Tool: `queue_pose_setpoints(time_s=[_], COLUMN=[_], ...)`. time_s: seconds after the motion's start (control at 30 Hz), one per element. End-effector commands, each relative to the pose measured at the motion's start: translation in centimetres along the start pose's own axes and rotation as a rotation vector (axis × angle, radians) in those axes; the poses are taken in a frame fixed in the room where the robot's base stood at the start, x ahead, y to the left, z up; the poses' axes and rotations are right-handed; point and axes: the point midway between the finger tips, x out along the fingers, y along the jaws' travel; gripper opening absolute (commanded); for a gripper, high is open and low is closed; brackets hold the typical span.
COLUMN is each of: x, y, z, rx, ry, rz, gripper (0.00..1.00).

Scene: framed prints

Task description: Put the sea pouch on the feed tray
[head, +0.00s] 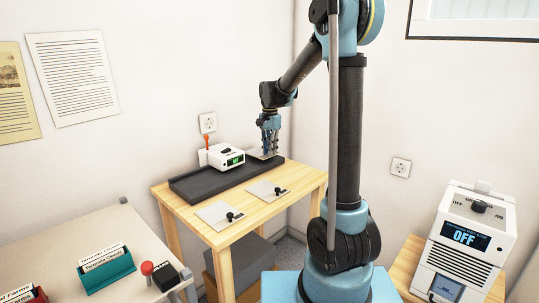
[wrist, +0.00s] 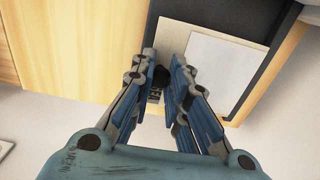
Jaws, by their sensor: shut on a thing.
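My gripper (head: 269,147) is at the right end of the long dark tray (head: 200,187) on the wooden table. It is shut on the black knob of a flat pale pouch (head: 257,155). My fingers (wrist: 163,78) hide most of the knob. I cannot tell whether the pouch touches the tray. No picture on it is readable, so I cannot confirm that it is the sea pouch.
Two similar pouches with black knobs, one at left (head: 219,214) and one at right (head: 268,190), lie on the wooden table (head: 247,214). A white device (head: 226,156) with a green display stands at the tray.

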Motion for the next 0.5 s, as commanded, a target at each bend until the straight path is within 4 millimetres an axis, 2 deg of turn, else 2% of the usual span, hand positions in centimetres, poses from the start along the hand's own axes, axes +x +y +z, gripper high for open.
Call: queue_pose_setpoints(time_s=[0.13, 0.33, 0.37, 0.4, 0.43, 0.5], x=[1.7, 1.9, 1.9, 1.9, 1.9, 1.9], y=[0.0, 0.0, 0.0, 0.0, 0.0, 0.0], z=[0.0, 0.0, 0.0, 0.0, 0.0, 0.0], rx=[0.000, 0.000, 0.000, 0.000, 0.000, 0.000], ry=[0.000, 0.000, 0.000, 0.000, 0.000, 0.000], rz=[0.000, 0.000, 0.000, 0.000, 0.000, 0.000], gripper=[0.00, 0.00, 0.19, 0.28, 0.35, 0.36])
